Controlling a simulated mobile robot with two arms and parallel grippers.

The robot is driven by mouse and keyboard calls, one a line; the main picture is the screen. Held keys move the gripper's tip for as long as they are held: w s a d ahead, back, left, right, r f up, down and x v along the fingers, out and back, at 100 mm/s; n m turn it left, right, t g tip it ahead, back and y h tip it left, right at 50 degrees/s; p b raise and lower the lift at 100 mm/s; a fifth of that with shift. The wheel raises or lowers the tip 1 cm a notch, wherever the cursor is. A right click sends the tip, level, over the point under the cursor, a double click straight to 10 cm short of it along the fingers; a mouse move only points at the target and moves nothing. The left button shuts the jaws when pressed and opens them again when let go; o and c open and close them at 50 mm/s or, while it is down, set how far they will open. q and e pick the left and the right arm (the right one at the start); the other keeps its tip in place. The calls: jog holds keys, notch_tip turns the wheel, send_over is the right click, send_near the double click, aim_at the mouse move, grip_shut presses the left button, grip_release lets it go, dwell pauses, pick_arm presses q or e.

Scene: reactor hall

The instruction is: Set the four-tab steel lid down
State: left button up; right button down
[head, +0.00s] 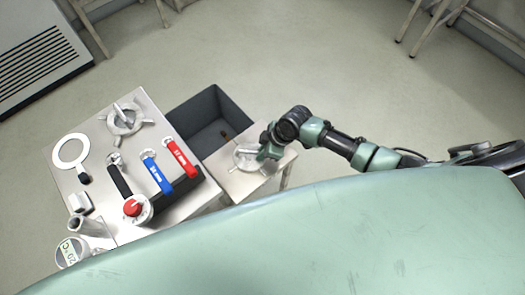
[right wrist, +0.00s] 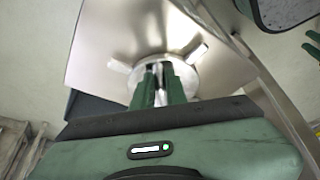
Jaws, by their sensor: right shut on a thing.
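The round steel lid with tabs (right wrist: 188,77) is in my right gripper (right wrist: 163,72), whose green fingers are shut on its upright handle in the right wrist view. In the head view the lid (head: 246,155) is at the small steel side table (head: 235,184), with my right gripper (head: 266,148) at its right side. The lid looks level and within the tabletop's edges; I cannot tell whether it touches the top. My fingers and hand hide part of the lid. My left gripper is not in view.
A larger steel table (head: 105,195) at left bears a similar tabbed steel piece (head: 124,118), a white ring (head: 70,151), and red (head: 181,158), blue (head: 157,175) and black-handled tools. An open grey bin (head: 209,122) stands behind the side table. Open floor lies beyond.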

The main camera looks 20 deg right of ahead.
jog(key=c, duration=1.4)
grip_release()
jog(key=shift+c, duration=0.2)
jog(key=p+v, duration=0.1)
jog(key=v, duration=1.1)
